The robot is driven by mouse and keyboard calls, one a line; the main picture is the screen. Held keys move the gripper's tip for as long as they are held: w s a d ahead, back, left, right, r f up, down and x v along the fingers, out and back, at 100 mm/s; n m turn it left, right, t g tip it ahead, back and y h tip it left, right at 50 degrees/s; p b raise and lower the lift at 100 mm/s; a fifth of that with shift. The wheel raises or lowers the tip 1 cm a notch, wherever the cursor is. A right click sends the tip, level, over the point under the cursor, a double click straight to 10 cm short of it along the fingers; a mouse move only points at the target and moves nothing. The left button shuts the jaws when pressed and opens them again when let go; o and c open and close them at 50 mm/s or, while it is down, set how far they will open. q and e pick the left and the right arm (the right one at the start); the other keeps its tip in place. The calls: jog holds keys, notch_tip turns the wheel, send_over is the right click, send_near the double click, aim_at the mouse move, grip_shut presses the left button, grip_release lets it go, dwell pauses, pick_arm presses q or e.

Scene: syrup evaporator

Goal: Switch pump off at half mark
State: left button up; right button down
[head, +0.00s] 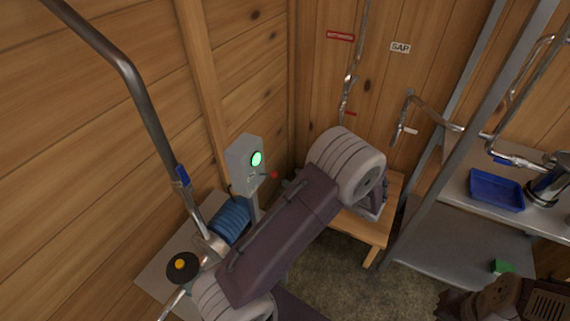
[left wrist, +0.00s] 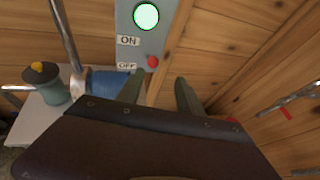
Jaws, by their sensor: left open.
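The grey pump switch box (head: 241,160) stands on a post by the left wall, with its green light (head: 256,158) lit. A red-knobbed lever (head: 274,174) sticks out from it. In the left wrist view the light (left wrist: 146,16) is above the ON and OFF labels, and the red knob (left wrist: 152,61) is close to OFF height. My left gripper (left wrist: 160,88) is open and empty, its fingertips just below the knob in that view; contact cannot be told. In the head view its fingers (head: 290,184) are partly hidden by my arm.
The blue pump body (head: 230,218) and a yellow-knobbed dark part (head: 181,264) sit below the box. A metal pipe (head: 135,90) rises beside them. A wooden stand (head: 362,225) is behind my arm. A metal rack with a blue tray (head: 496,189) is right.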

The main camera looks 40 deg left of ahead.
aim_at(276, 175)
pick_arm(q)
jog(key=x, duration=0.2)
jog(key=p+x, duration=0.1)
jog(key=x, duration=0.2)
jog(key=s+p+x, duration=0.1)
jog(key=x, duration=0.1)
jog(key=shift+a, duration=0.5)
jog(key=shift+a+f, duration=0.1)
jog(key=shift+a, duration=0.25)
jog(key=shift+s+a, duration=0.15)
jog(key=shift+s, duration=0.2)
jog(key=shift+w, duration=0.1)
pick_arm(e)
jog(key=s+r, duration=0.1)
jog(key=r, duration=0.2)
jog(key=shift+s+a+r, duration=0.1)
jog(key=shift+s+a, duration=0.05)
jog(key=shift+s, duration=0.25)
